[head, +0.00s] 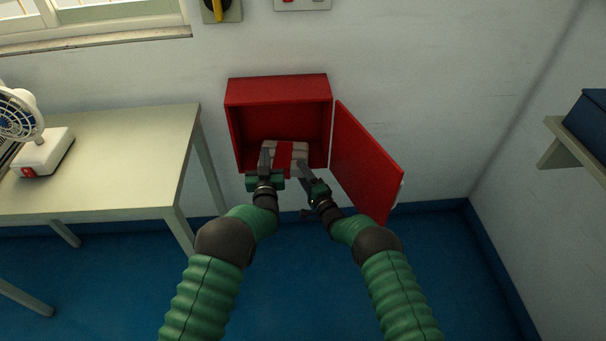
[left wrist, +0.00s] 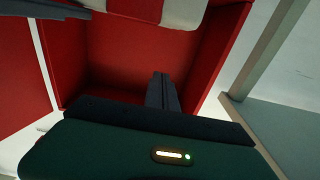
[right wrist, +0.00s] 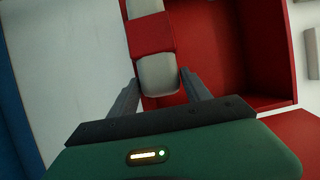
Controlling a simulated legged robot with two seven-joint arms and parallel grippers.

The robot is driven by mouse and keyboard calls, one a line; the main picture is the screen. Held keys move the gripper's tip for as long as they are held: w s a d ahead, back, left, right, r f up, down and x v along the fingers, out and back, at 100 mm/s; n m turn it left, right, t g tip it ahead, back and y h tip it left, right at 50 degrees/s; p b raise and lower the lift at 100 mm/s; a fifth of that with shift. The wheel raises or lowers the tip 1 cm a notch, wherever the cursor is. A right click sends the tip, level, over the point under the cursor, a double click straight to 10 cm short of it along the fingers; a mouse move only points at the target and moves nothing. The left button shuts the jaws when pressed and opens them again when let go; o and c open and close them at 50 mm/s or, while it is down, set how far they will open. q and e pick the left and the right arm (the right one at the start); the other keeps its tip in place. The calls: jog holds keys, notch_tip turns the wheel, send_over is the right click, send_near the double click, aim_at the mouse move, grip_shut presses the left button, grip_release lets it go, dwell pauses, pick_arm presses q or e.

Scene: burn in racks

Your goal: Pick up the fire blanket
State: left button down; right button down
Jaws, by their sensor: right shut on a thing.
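The fire blanket (head: 301,149) is a pale folded bundle with a red band, in the open red wall cabinet (head: 278,90). Its end (right wrist: 158,74) lies between the spread fingers of my right gripper (right wrist: 160,88), which is shut on it. In the head view my right gripper (head: 302,170) is at the blanket's front right. My left gripper (head: 265,157) is at the blanket's left front, its fingers together and empty. In the left wrist view its closed fingers (left wrist: 164,92) point into the cabinet, with the blanket (left wrist: 180,12) at the top edge. The fingertips partly hide the blanket.
The cabinet door (head: 365,160) hangs open to the right. A pale table (head: 120,150) with a white fan (head: 42,150) stands on the left. A shelf (head: 565,145) with a blue box is on the right wall. The blue floor below is clear.

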jog(key=shift+f, duration=0.2)
jog(key=shift+s+f, duration=0.1)
pick_arm(q)
jog(key=s, duration=1.2)
jog(key=shift+f, duration=0.3)
jog(key=s+a+g, duration=0.4)
jog(key=s+g, duration=0.1)
jog(key=s, duration=0.5)
jog(key=s+a+g, duration=0.5)
jog(key=s, duration=0.6)
jog(key=s+a+g, duration=0.5)
jog(key=s+g, duration=0.1)
jog(key=s, duration=0.4)
jog(key=shift+s+a, duration=0.2)
jog(key=shift+s, duration=0.15)
